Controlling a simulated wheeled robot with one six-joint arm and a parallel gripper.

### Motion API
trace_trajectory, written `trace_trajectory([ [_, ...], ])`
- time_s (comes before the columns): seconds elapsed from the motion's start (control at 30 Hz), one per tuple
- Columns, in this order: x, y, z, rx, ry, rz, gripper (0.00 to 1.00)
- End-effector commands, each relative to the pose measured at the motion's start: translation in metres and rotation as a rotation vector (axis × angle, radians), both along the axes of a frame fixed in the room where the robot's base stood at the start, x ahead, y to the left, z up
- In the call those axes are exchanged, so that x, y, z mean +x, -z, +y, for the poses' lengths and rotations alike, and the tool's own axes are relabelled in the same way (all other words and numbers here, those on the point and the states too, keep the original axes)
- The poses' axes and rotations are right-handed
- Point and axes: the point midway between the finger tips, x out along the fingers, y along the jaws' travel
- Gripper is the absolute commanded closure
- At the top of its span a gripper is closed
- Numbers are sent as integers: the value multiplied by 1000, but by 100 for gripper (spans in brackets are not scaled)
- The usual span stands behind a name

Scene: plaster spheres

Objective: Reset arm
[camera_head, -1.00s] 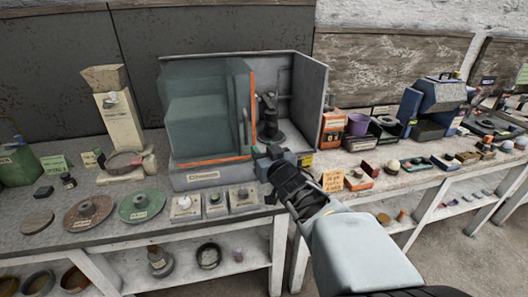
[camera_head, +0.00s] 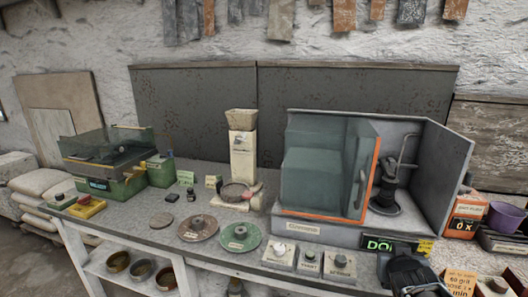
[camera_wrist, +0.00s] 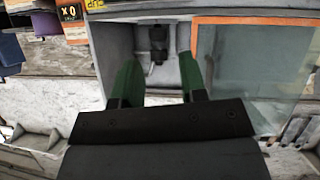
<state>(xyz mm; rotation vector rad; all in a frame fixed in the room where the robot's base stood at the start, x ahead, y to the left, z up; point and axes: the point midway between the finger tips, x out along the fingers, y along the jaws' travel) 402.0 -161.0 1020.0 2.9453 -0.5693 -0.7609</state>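My gripper (camera_wrist: 157,75) shows in the wrist view as two green fingers standing well apart. It is open, with nothing held between them. Beyond the fingers is the grey interior of the cabinet (camera_wrist: 112,60), with a dark fixture (camera_wrist: 158,38) at its back. In the head view, part of my dark arm end shows at the bottom right, in front of the cabinet (camera_head: 447,165). The fingertips cannot be made out there.
The cabinet's glass door (camera_head: 345,170), edged in orange, stands beside the opening. A lit green display (camera_head: 379,245) is partly covered by my arm. Three small button boxes (camera_head: 309,262) line the bench front. Discs (camera_head: 240,238) and a green machine (camera_head: 110,165) are farther left.

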Motion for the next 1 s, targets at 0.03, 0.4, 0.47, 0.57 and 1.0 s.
trace_trajectory([
  [0.03,-10,6,5,25,24,99,61],
  [0.4,-93,18,117,273,-136,726,61],
  [0.47,-101,9,137,294,-189,760,61],
  [0.57,-100,-1,154,283,-250,747,61],
  [1.0,-100,-5,164,262,-291,743,61],
])
